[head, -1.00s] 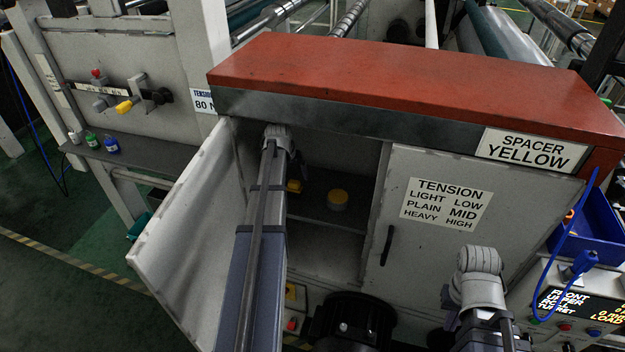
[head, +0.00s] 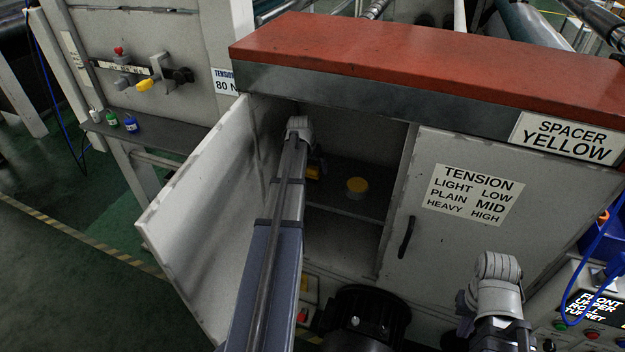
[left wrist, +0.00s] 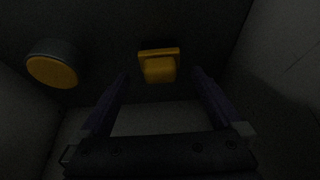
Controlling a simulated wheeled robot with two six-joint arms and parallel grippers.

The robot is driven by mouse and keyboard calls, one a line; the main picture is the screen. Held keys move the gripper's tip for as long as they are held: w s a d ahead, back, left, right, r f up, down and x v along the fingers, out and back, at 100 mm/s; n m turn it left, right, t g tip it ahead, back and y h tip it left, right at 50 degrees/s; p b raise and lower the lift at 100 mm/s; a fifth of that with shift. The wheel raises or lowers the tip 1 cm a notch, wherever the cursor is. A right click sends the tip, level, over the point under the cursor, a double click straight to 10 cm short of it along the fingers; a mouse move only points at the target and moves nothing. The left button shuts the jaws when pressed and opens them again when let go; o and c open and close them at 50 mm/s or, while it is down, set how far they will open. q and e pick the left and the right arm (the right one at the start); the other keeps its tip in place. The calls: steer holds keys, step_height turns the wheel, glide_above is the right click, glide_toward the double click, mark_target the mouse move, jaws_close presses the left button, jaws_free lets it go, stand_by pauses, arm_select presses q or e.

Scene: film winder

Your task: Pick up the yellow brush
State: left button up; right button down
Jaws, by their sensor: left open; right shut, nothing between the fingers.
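A small blocky yellow object, which looks like the yellow brush (head: 313,172), lies inside the open cabinet, partly hidden by my left arm in the head view. In the left wrist view the brush (left wrist: 158,66) sits ahead, between the lines of the two fingers. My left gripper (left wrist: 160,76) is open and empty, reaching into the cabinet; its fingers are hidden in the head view. I cannot tell whether the fingertips reach the brush. My right gripper (head: 496,290) is shut and empty in front of the closed right door; its fingertips are not clear.
A round yellow-topped item (head: 357,185) stands right of the brush on the shelf (head: 335,206); it also shows in the left wrist view (left wrist: 52,70). The open door (head: 195,205) is left of my arm. The closed door (head: 455,215) is right. A dark motor (head: 365,315) is below.

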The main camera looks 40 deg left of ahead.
arm_select(q)
steer(key=b+x, duration=0.1)
steer(key=x, duration=0.2)
steer(key=shift+s+b, duration=0.1)
steer(key=shift+b, duration=0.2)
steer(key=shift+r, duration=0.15)
arm_select(e)
step_height(320, 180, down, 2)
steer(key=shift+f, duration=0.25)
arm_select(q)
steer(key=shift+c, duration=0.6)
steer(key=c, duration=1.3)
steer(key=shift+r, duration=0.1)
arm_select(e)
steer(key=shift+r, duration=0.1)
